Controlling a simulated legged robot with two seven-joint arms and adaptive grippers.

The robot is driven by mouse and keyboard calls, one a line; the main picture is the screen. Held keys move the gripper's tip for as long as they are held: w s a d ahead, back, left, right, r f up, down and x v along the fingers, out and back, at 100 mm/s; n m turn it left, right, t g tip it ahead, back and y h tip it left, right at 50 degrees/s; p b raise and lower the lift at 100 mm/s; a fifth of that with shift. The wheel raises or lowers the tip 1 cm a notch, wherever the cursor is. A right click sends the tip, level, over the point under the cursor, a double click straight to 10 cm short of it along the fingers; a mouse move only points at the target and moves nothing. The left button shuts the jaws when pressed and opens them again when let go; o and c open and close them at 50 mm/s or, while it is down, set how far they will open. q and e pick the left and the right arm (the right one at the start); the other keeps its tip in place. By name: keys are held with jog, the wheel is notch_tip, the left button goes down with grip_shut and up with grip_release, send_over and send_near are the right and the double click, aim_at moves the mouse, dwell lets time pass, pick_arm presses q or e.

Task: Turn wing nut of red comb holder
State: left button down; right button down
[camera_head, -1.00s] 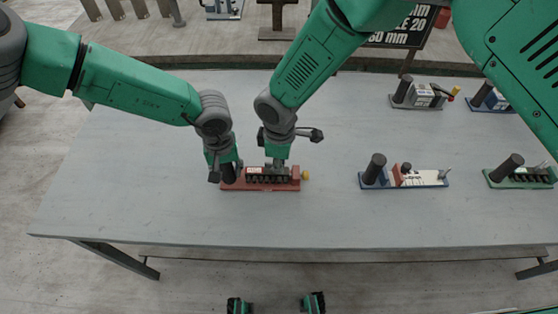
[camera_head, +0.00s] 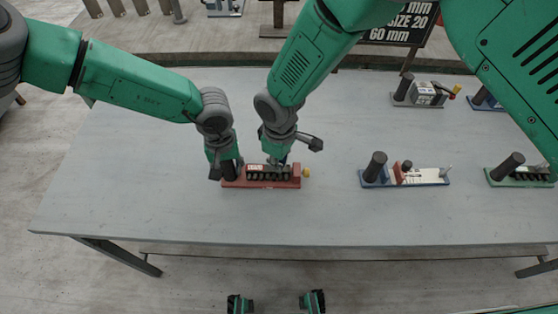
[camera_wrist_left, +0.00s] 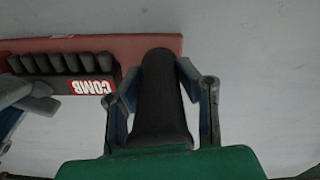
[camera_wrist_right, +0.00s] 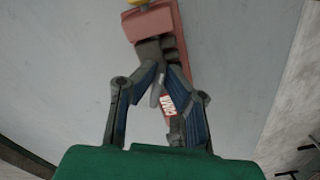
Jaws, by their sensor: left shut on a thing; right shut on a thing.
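The red comb holder (camera_head: 262,184) lies on the grey table left of centre, with a dark post at its left end and a row of black comb teeth. My left gripper (camera_head: 227,172) is shut around the black post (camera_wrist_left: 163,100), which stands between its fingers in the left wrist view. My right gripper (camera_wrist_right: 158,78) reaches down over the comb row. Its fingers are shut on a small grey piece, apparently the wing nut (camera_wrist_right: 157,90). In the head view my right gripper (camera_head: 276,161) mostly hides the nut. A yellow knob (camera_head: 306,172) is at the holder's right end.
A blue-based holder (camera_head: 405,178) and a green-based holder (camera_head: 520,177) stand to the right. A grey-based fixture (camera_head: 420,97) is at the back right, before a dark sign (camera_head: 405,25). The table's front strip (camera_head: 300,225) is clear.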

jog(key=shift+w+a, duration=0.1)
jog(key=c, duration=1.7)
grip_release()
notch_tip(320, 180, up, 12)
